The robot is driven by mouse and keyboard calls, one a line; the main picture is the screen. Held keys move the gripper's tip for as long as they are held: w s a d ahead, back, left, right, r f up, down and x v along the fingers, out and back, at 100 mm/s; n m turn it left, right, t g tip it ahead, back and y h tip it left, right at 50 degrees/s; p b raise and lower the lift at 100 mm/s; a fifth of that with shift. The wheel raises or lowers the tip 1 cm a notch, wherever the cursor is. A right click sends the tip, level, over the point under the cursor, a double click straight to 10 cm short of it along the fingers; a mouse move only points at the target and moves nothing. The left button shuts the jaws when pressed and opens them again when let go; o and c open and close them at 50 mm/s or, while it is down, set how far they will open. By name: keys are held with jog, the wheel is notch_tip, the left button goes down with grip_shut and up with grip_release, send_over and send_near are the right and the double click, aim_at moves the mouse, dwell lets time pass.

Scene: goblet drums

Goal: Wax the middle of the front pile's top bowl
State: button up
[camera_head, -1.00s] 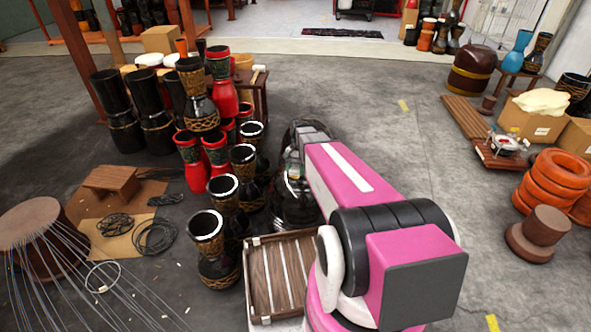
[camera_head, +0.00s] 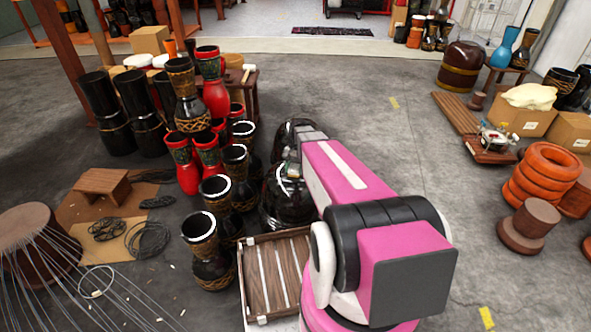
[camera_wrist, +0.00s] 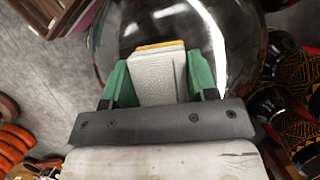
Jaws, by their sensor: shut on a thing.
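The front pile's top bowl (camera_head: 284,200) is glossy black and shows in the head view just beyond my arm's end. Its dark, shiny curved surface (camera_wrist: 235,30) fills the upper middle of the wrist view. My gripper (camera_wrist: 158,80) has green fingers and is shut on a pale, textured block (camera_wrist: 158,72) with a yellow-orange edge. In the head view my gripper (camera_head: 289,165) is small and partly hidden at the bowl. The block overlaps the bowl in the wrist view; I cannot tell whether they touch. Lower bowls are mostly hidden.
A second black pile (camera_head: 297,132) stands behind. Black goblet drums (camera_head: 212,262) crowd the left side. A slatted wooden crate (camera_head: 274,272) lies in front. Orange rings (camera_head: 546,178) are stacked at the right. The grey floor between my arm and the rings is clear.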

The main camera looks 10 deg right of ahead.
jog(key=shift+w+a+f, duration=0.1)
jog(key=shift+w+a, duration=0.15)
jog(key=shift+a, duration=0.45)
jog(key=shift+w+a, duration=0.25)
jog(key=shift+a, duration=0.4)
jog(key=shift+w+d, duration=0.15)
jog(key=shift+w, duration=0.55)
jog(key=shift+s+d+r, duration=0.1)
jog(key=shift+s+d, duration=0.25)
jog(key=shift+d, duration=0.55)
jog(key=shift+s+d+r, duration=0.1)
jog(key=shift+s+d, duration=0.2)
jog(key=shift+d, duration=0.55)
jog(key=shift+f, duration=0.1)
jog(key=shift+w+a+f, duration=0.1)
jog(key=shift+w+a, duration=0.2)
jog(key=shift+a, duration=0.6)
jog(key=shift+w+a, duration=0.25)
jog(key=shift+a, duration=0.6)
jog(key=shift+w+d, duration=0.25)
jog(key=shift+w, duration=0.45)
jog(key=shift+s+d, duration=0.3)
jog(key=shift+d, duration=0.55)
jog(key=shift+s+d, duration=0.3)
jog(key=shift+d, duration=0.55)
